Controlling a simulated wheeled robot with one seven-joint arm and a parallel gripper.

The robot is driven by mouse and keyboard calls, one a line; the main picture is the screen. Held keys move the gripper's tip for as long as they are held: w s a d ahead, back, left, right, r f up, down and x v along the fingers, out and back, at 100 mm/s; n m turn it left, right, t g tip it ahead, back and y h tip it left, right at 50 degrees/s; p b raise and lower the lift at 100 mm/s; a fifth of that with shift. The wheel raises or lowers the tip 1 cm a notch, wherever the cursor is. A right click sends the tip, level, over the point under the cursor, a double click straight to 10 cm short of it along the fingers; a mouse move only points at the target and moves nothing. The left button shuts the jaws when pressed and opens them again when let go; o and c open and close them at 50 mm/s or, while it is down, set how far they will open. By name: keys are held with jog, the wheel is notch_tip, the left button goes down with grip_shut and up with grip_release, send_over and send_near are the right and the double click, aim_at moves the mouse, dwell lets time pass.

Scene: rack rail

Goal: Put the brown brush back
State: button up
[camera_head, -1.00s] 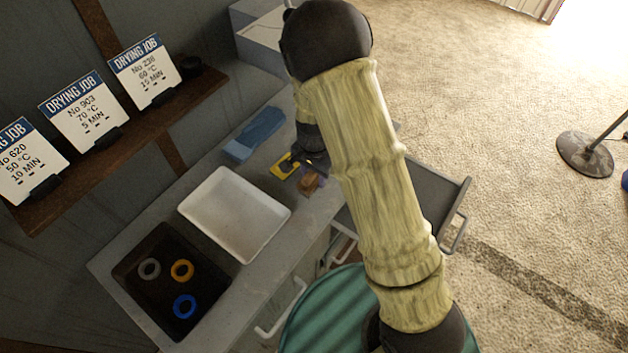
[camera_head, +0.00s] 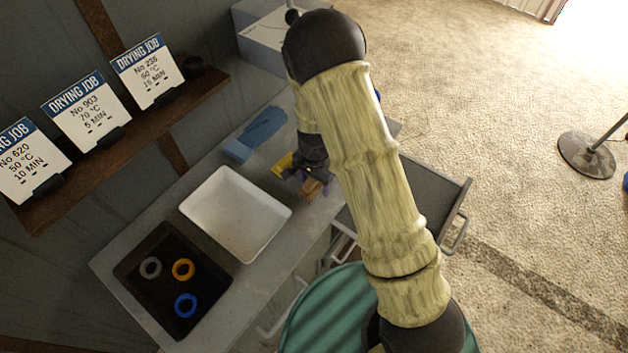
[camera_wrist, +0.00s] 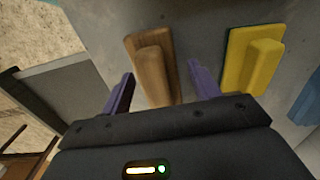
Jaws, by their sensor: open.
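The brown brush (camera_wrist: 153,68) lies on the grey counter. In the wrist view it sits between the two purple fingers of my gripper (camera_wrist: 160,85), which are open with a gap on each side of it. In the head view the brown brush (camera_head: 311,188) shows at the counter's front edge beside my gripper (camera_head: 312,178), partly hidden by it. A yellow brush (camera_wrist: 252,60) lies to the right of the brown one in the wrist view, and it also shows in the head view (camera_head: 283,166).
An open drawer (camera_head: 428,190) juts out at the counter's front. A white tray (camera_head: 236,214) and a black tray (camera_head: 160,275) with coloured rings stand on the counter. Job cards line the shelf (camera_head: 130,138).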

jog(key=shift+r, duration=0.1)
notch_tip(320, 180, up, 11)
jog(key=shift+w+d+r+b, duration=0.1)
jog(key=shift+r+b, duration=0.1)
jog(key=shift+b, duration=0.65)
jog(key=shift+r, duration=0.4)
